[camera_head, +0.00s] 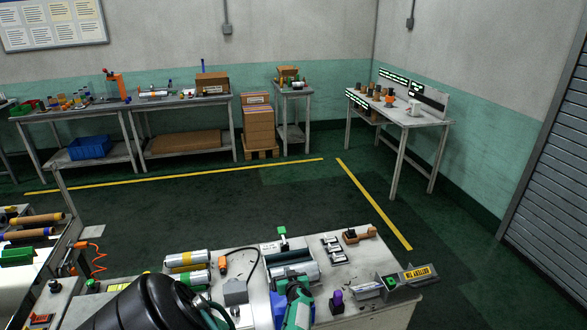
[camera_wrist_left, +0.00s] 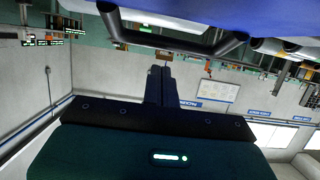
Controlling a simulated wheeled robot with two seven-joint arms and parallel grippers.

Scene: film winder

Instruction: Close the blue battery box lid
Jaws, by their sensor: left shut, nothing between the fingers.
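A grey box (camera_head: 387,287) stands at the right end of the near bench, with a small green patch on it. A dark plate (camera_head: 418,272) with yellow battery lettering extends from its right side. Neither looks blue here, and I cannot tell how the lid stands. My left gripper (camera_wrist_left: 161,73) is shut and empty in the left wrist view. A blue surface (camera_wrist_left: 225,14) fills the top edge there, apart from the fingertips; I cannot tell what it belongs to. My black left arm comes in at the bottom left of the head view, its fingers not clear. My right gripper is not seen.
Silver rolls (camera_head: 187,258), a purple-topped item (camera_head: 337,300) and a brown wooden piece (camera_head: 358,235) crowd this bench. Open floor (camera_head: 230,200) lies behind, with other benches along the walls.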

